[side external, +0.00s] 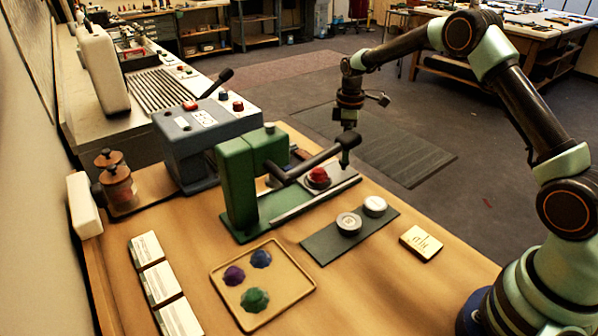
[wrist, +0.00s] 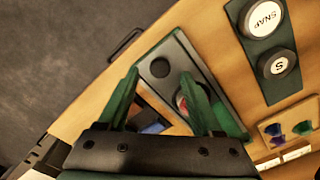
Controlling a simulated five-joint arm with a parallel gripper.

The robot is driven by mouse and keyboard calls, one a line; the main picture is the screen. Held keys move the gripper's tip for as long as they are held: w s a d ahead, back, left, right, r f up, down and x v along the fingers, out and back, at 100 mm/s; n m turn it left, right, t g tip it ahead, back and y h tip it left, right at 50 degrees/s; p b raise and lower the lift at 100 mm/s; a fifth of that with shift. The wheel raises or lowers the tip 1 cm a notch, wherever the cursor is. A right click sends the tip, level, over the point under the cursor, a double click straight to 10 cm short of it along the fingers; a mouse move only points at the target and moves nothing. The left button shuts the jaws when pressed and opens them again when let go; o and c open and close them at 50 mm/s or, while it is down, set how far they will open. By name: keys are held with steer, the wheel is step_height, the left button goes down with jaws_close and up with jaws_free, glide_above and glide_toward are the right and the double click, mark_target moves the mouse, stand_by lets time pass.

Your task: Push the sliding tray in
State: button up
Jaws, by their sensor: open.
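A green press (side external: 238,185) with a long black lever stands on the wooden table. Its grey sliding tray (side external: 338,186) sticks out to the right, carrying a red domed piece (side external: 318,176). My gripper (side external: 345,158) points down just above or beside the tray's outer end; contact cannot be told. In the wrist view, my gripper's two green fingers (wrist: 160,73) are spread apart with nothing held between them. The tray (wrist: 178,52) lies below them, with a dark round spot near its end. The red piece (wrist: 181,101) is partly hidden by the right finger.
A dark strip (side external: 320,249) holds two round silver discs. A gold block (side external: 422,241) lies to its right. A tan tray (side external: 290,298) holds coloured lumps. The press lever (side external: 318,160) reaches over the sliding tray near my gripper. A grey machine (side external: 205,140) stands behind the press.

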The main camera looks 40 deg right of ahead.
steer(key=shift+f, duration=1.35)
jaws_close()
stand_by(0.4)
